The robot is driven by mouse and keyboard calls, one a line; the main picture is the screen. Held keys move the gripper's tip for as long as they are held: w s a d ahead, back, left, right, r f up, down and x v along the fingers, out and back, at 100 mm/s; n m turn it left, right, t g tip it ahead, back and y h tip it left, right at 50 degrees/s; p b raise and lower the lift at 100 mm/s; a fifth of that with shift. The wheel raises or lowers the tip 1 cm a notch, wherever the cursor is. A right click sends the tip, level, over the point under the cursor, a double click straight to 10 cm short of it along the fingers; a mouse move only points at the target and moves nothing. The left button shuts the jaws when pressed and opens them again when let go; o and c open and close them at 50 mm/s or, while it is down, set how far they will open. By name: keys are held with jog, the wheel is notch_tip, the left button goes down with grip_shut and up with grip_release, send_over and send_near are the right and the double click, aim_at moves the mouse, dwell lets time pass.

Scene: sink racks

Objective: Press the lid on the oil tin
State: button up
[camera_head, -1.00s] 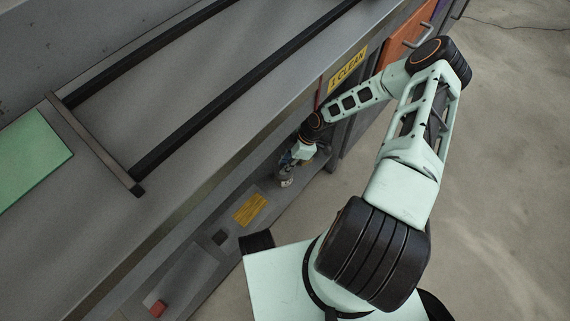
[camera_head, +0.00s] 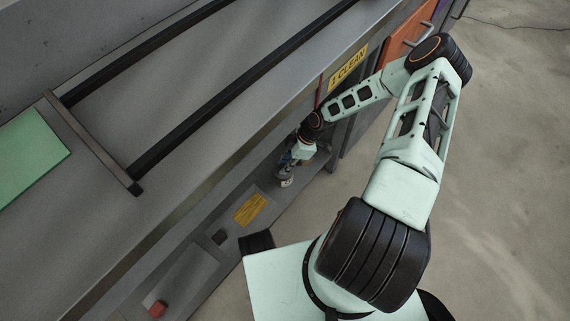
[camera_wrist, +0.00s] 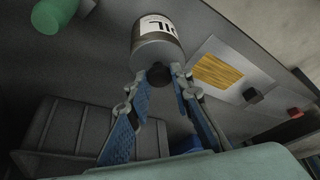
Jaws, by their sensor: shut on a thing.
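The oil tin (camera_wrist: 163,24) is a can with a white label and dark letters. In the wrist view it stands just past my fingertips. A grey round top with a dark knob, the lid (camera_wrist: 155,52), faces the wrist camera at the tin's end; I cannot tell whether it is fully seated. My gripper (camera_wrist: 158,74) has its blue-padded fingers on either side of the dark knob and is shut on it. In the head view the tin (camera_head: 286,183) is small and partly hidden below my gripper (camera_head: 288,167), on the low grey shelf.
A yellow striped panel (camera_head: 250,209) lies on the shelf near the tin. A red block (camera_head: 158,309) is farther along. The large counter with black rails (camera_head: 230,90) overhangs the shelf. A green round object (camera_wrist: 53,14) and a dark ribbed bin (camera_wrist: 75,135) show in the wrist view.

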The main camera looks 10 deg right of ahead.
jog(key=o, duration=1.5)
jog(key=shift+r, duration=0.1)
